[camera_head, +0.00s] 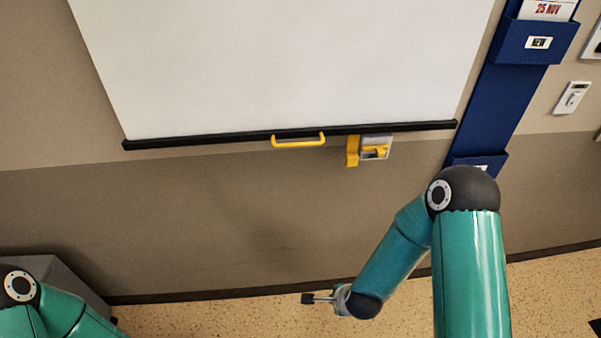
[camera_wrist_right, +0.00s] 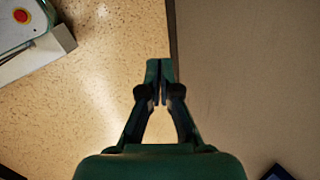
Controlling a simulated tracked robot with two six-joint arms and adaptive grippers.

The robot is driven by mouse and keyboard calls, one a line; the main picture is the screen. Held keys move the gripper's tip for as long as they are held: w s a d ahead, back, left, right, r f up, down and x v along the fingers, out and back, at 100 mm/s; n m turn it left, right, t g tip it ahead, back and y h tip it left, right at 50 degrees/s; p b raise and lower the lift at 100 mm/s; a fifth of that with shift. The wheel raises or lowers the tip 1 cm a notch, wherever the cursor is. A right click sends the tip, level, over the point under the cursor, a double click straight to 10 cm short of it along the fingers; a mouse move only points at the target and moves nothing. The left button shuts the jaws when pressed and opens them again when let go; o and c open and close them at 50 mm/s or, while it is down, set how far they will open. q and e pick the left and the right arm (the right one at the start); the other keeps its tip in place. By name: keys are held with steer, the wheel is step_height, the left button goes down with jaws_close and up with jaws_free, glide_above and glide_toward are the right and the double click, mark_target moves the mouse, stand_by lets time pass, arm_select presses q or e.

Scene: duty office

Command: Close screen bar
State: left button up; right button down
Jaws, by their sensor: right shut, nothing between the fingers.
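The white projection screen (camera_head: 290,65) hangs down the wall in the head view. Its black bottom bar (camera_head: 210,140) carries a yellow handle (camera_head: 298,140) near the middle. A yellow latch on a grey wall plate (camera_head: 375,149) sits just below the bar, right of the handle. My right gripper (camera_head: 308,299) is well below the bar, near the floor line, apart from the handle and latch. In the right wrist view its fingers (camera_wrist_right: 159,82) are together with nothing between them. Only part of my left arm shows at the lower left; its gripper is out of view.
A blue wall organiser (camera_head: 510,90) with pockets hangs right of the screen. A white switch (camera_head: 572,97) is farther right. A grey box (camera_head: 62,285) stands at the lower left.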

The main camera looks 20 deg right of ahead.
steer(key=w+d+r+m+t+h+b, duration=0.35)
steer(key=w+r+m+t+b, duration=0.35)
steer(key=w+r+m, duration=0.65)
steer(key=s+a+r+m+t+b, duration=0.2)
steer(key=a+r+b, duration=0.3)
steer(key=r, duration=0.4)
steer(key=s+a+r+m+t+b, duration=0.15)
steer(key=a+r+b, duration=0.25)
steer(key=r, duration=0.5)
steer(key=w+d+r+p, duration=0.1)
steer(key=w+r+p, duration=0.1)
steer(key=w, duration=0.7)
steer(key=shift+r+y+p, duration=0.35)
steer(key=shift+p, duration=0.05)
steer(key=shift+w+r+t, duration=0.1)
steer(key=shift+t, duration=0.15)
